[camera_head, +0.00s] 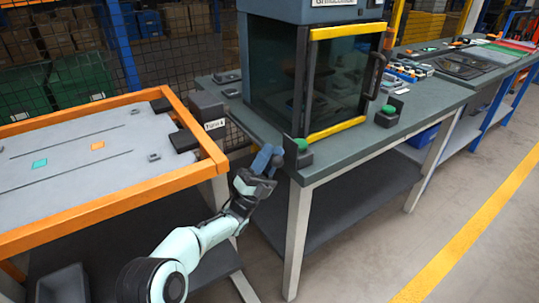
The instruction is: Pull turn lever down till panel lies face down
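A pale grey panel (75,158) lies flat in an orange frame (62,222) at the left. It carries a teal square, an orange square, thin dark slots and small dark fittings. A dark block with a white label (215,124), which seems to read "TURN", stands at the frame's right corner. I cannot clearly make out a separate lever. My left gripper (268,158) is right of this block, in front of the grey bench corner. Its bluish fingertips point up, near a green button box. I cannot tell whether they are apart or hold something. My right gripper is not in view.
A grey bench (340,155) holds a glass-fronted cabinet (315,80) with yellow trim. Green buttons (302,144) and (389,109) sit near its edge. Mesh fencing and boxes stand behind. A yellow line (470,233) crosses open floor at the right.

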